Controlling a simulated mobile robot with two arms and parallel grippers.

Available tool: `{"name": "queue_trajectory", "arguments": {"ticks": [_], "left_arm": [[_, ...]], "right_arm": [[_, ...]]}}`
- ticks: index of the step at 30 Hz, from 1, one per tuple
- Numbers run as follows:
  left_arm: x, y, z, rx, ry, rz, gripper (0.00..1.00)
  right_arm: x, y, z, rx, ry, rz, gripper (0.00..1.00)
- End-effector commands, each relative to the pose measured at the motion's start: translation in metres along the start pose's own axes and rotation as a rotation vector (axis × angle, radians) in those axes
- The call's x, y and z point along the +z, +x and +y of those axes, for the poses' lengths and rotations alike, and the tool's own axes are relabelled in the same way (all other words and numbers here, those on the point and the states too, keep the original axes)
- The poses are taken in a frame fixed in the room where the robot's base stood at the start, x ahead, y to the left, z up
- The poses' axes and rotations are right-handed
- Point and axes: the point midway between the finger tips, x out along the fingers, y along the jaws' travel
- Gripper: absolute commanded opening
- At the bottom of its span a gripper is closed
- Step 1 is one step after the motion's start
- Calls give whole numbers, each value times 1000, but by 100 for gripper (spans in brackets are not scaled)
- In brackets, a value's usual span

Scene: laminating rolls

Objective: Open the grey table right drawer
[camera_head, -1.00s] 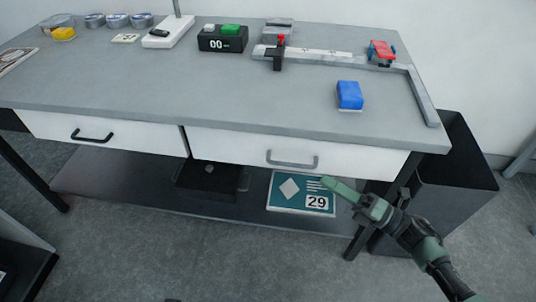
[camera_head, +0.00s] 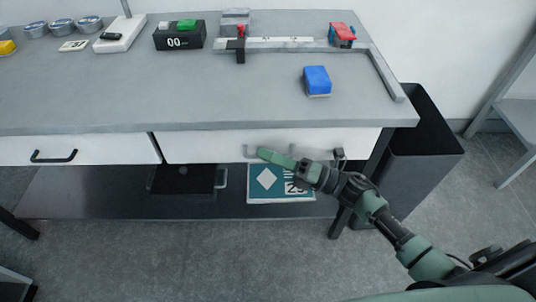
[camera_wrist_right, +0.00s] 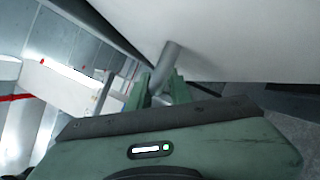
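The grey table (camera_head: 200,95) has two white drawers. Its right drawer (camera_head: 210,147) looks closed in the head view. The drawer's grey bar handle (camera_head: 262,150) is partly covered by my right gripper (camera_head: 276,158), which reaches in from the right. In the right wrist view the handle (camera_wrist_right: 170,58) runs down between the two green fingers of my right gripper (camera_wrist_right: 160,90). The fingers are apart, one on each side of the bar; a firm grip does not show. My left gripper is not in view.
The left drawer (camera_head: 90,149) has a black handle (camera_head: 54,156). A lower shelf (camera_head: 100,193) holds a black tray (camera_head: 183,181) and a teal calendar-like box (camera_head: 264,184). A dark bin (camera_head: 418,140) stands right of the table. A blue block (camera_head: 317,80) lies on top.

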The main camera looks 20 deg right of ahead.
Motion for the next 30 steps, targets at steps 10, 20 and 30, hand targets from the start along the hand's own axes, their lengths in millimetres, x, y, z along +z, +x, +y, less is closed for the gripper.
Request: {"name": "queue_trajectory", "arguments": {"ticks": [10,20,30], "left_arm": [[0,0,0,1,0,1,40],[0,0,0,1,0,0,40],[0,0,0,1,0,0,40]], "right_arm": [[0,1,0,0,1,0,0],[0,0,0,0,1,0,0],[0,0,0,-1,1,0,0]]}}
